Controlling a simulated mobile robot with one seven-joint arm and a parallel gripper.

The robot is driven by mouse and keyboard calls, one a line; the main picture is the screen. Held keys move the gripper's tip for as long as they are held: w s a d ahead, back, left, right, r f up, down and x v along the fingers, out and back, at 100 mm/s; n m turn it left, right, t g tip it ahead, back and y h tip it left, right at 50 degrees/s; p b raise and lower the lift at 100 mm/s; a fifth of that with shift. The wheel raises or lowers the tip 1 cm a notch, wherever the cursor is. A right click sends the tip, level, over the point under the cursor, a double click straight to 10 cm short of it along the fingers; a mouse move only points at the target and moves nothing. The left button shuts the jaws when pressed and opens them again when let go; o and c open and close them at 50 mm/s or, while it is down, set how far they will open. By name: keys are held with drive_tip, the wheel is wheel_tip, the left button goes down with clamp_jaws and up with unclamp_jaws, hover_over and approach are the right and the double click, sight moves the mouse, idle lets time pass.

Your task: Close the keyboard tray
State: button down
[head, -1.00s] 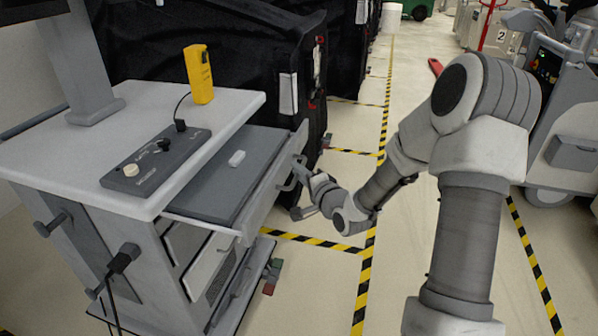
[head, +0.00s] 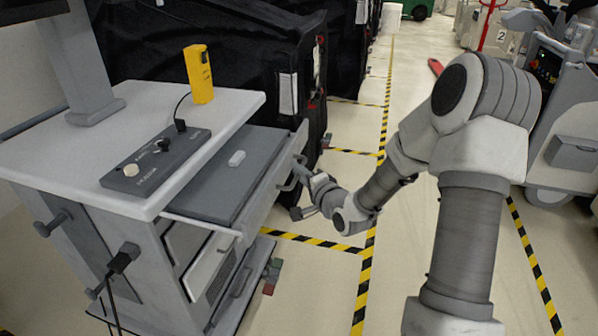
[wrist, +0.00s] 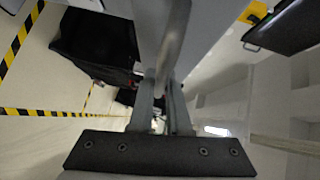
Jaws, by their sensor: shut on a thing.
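The keyboard tray (head: 205,190) is a dark grey slab with a light front panel, pulled out from under the white top of the cart (head: 110,100). A small white object lies on it. My gripper (head: 301,172) is at the outer face of the front panel, by its handle (head: 289,182). In the wrist view my gripper (wrist: 160,112) is shut on a grey bar, the tray handle (wrist: 174,40), which runs up between the fingers. The exact contact is partly hidden by the fingers.
A yellow handheld device (head: 198,75) and a dark control box (head: 157,160) sit on the cart top. A black covered cart (head: 215,50) stands close behind the tray. Open floor with yellow-black tape (head: 365,270) lies to the right; a grey machine (head: 570,120) stands at far right.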

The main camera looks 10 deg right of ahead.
sight(220, 158)
drive_tip(key=w+a+b, duration=0.1)
drive_tip(key=w+a, duration=0.2)
drive_tip(key=a, duration=0.3)
drive_tip(key=w+a+b, duration=0.2)
drive_tip(key=w+a, duration=0.2)
drive_tip(key=a, duration=0.2)
drive_tip(key=w+a+b, duration=0.2)
drive_tip(key=w+a, duration=0.1)
drive_tip(key=a, duration=0.3)
drive_tip(key=shift+w+a, duration=0.2)
drive_tip(key=shift+w, duration=0.05)
drive_tip(key=shift+w+a, duration=0.3)
drive_tip(key=shift+a, duration=0.1)
drive_tip(key=shift+a+r, duration=0.1)
drive_tip(key=c, duration=0.9)
unclamp_jaws()
drive_tip(key=shift+w+a, duration=0.1)
drive_tip(key=shift+r, duration=0.1)
drive_tip(key=p+v, duration=0.2)
drive_tip(key=v, duration=1.5)
drive_tip(key=shift+s+d+p, duration=0.2)
drive_tip(key=shift+s+p, duration=0.05)
drive_tip(key=shift+p, duration=0.1)
